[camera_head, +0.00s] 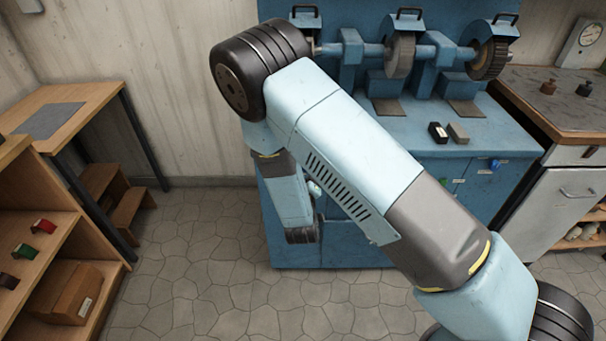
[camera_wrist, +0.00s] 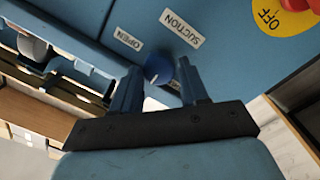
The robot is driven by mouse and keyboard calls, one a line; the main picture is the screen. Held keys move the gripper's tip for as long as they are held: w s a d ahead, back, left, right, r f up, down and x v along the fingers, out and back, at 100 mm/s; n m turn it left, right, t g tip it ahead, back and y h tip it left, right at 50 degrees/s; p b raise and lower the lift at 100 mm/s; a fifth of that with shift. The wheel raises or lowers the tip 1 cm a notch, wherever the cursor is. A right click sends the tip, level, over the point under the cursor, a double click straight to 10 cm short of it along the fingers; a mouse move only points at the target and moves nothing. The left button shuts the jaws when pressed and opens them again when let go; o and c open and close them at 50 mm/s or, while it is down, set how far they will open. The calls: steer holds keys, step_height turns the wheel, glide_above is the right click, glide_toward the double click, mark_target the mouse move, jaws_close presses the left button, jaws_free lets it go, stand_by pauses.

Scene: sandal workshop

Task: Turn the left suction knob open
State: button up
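A round blue knob (camera_wrist: 158,68) with a small white mark sits on the blue machine panel in the wrist view. In the head view my arm covers this knob and my gripper. Another blue knob (camera_head: 495,164) shows at the right of the blue machine (camera_head: 400,250).
A red switch on a yellow OFF disc (camera_wrist: 268,18) is near the knob. Grinding wheels (camera_head: 400,55) stand on the machine, with two small blocks (camera_head: 448,133) on its top. A wooden shelf (camera_head: 50,240) is at the left. The stone floor (camera_head: 200,250) between is clear.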

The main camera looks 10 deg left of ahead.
steer(key=c, duration=0.6)
steer(key=shift+s+a, duration=0.15)
steer(key=shift+a, duration=0.3)
steer(key=shift+d, duration=0.3)
steer(key=shift+d+m, duration=0.1)
steer(key=shift+m, duration=0.3)
steer(key=m, duration=0.6)
steer(key=shift+m+g, duration=0.3)
steer(key=shift+g, duration=0.1)
steer(key=m, duration=0.5)
steer(key=shift+d, duration=0.1)
steer(key=m+y, duration=0.1)
steer(key=m, duration=0.3)
steer(key=shift+m, duration=0.3)
